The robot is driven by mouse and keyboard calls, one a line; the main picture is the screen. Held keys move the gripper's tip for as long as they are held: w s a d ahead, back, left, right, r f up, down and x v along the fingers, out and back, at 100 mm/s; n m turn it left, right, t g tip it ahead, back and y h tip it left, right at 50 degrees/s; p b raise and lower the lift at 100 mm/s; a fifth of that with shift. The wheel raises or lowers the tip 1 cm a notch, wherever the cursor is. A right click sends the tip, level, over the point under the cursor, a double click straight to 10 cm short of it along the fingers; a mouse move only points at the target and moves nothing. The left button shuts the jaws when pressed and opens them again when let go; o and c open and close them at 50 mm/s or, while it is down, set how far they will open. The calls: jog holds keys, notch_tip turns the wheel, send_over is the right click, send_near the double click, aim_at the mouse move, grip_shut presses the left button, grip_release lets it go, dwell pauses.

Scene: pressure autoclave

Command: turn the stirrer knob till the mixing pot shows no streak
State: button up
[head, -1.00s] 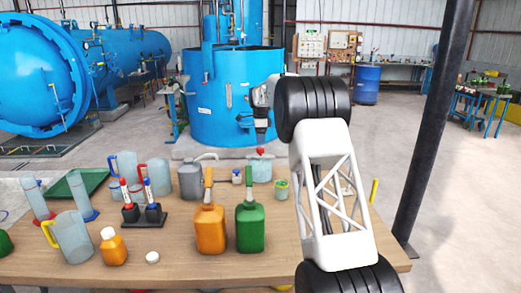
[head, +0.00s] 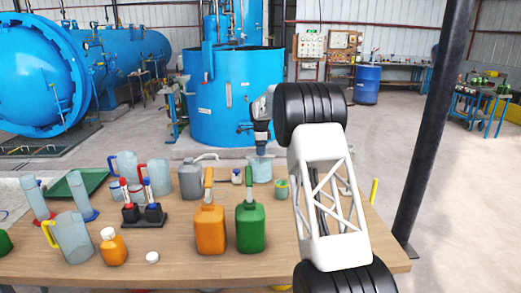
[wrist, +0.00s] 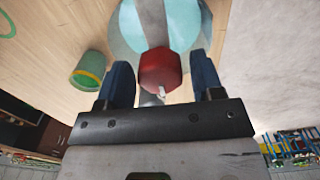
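The mixing pot (head: 260,172) is a pale, translucent blue vessel near the table's far edge. In the wrist view its round top (wrist: 188,22) shows, crossed by a grey bar. The red stirrer knob (wrist: 160,70) is in front of that bar, with a small white mark on it. My gripper (head: 261,149) points down just above the pot and hides the knob in the head view. In the wrist view my gripper's two blue fingers (wrist: 160,62) are open, one on each side of the knob, with a gap at both sides. I cannot make out any streak in the pot.
A small green and yellow cup (head: 282,188) stands right beside the pot. A small jar (head: 236,176) and a grey watering can (head: 190,180) are to its left. Orange (head: 210,228) and green (head: 250,228) bottles stand nearer the front.

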jog(key=c, duration=0.7)
